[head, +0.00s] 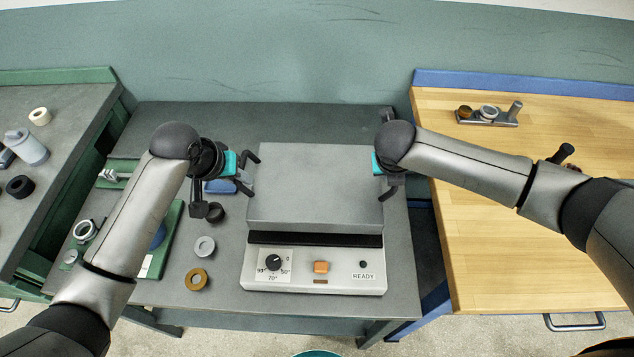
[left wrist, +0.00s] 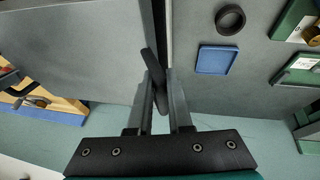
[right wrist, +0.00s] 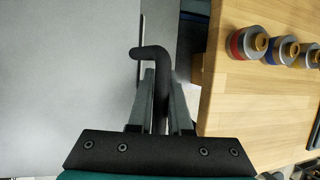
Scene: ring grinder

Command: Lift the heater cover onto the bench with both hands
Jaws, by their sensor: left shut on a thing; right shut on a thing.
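The heater cover (head: 315,180) is a grey box-like lid over the heater (head: 315,277), whose pale front panel has a dial, an orange switch and a READY label. My left gripper (head: 247,171) is at the cover's left side, shut on its black handle (left wrist: 155,80). My right gripper (head: 385,184) is at the right side, shut on the other black handle (right wrist: 152,60). The cover looks level. A dark band shows between cover and front panel; I cannot tell whether the cover is clear of the heater.
The grey bench (head: 225,290) holds loose rings left of the heater: a black one (head: 216,212), a grey one (head: 204,246) and a brass one (head: 196,279). A blue tray (left wrist: 217,59) lies near the left gripper. A wooden table (head: 530,200) stands at right.

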